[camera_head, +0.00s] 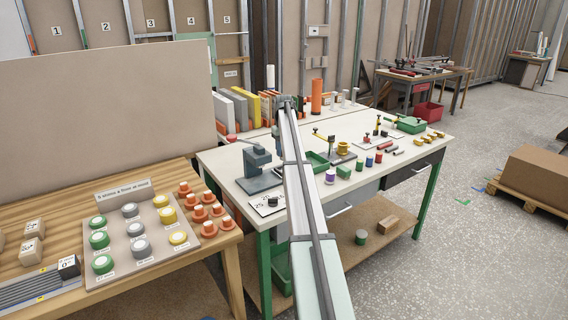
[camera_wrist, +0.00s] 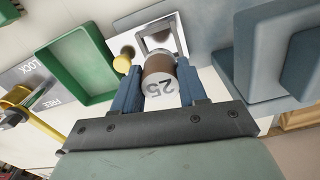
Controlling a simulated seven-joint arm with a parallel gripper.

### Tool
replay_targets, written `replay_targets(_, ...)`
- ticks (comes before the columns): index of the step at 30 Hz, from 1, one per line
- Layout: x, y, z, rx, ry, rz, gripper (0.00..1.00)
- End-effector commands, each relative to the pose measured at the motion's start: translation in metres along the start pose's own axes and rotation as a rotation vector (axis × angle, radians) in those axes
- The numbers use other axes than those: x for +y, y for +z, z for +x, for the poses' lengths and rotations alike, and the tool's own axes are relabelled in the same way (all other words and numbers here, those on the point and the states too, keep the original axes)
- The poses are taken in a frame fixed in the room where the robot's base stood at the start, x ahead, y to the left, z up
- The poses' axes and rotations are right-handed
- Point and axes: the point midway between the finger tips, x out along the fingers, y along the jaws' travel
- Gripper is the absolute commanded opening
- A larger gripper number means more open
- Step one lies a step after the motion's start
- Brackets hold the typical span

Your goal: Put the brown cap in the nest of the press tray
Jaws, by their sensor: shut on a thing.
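In the wrist view my gripper (camera_wrist: 158,72) is shut on the brown cap (camera_wrist: 157,63), with one blue-grey finger on each side. The cap's pale end, marked 25, faces the camera. Just beyond the cap is a pale plate with a grey square-framed holder (camera_wrist: 143,43), which looks like the press tray's nest. The cap overlaps its near side; I cannot tell whether they touch. In the head view the blue-grey press (camera_head: 258,166) stands at the bench's left part. My arm crosses the bench there, and the gripper and cap are hidden.
A green open tray (camera_wrist: 77,68) lies left of the cap in the wrist view, near a LOCK/FREE plate (camera_wrist: 28,82) with a yellow handle. The press's blue-grey body (camera_wrist: 258,60) is close on the right. Several coloured cylinders (camera_head: 360,164) stand right of my arm.

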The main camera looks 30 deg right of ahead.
Motion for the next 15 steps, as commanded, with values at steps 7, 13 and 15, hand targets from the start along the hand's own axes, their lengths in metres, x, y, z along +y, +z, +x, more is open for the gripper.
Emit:
replay_targets(7,0.000,0.000,0.024,0.000,0.000,-0.001,0.10)
replay_targets(13,0.000,0.001,0.048,-0.001,0.000,-0.001,0.10)
replay_targets(15,0.000,0.000,0.054,-0.001,0.000,-0.001,0.10)
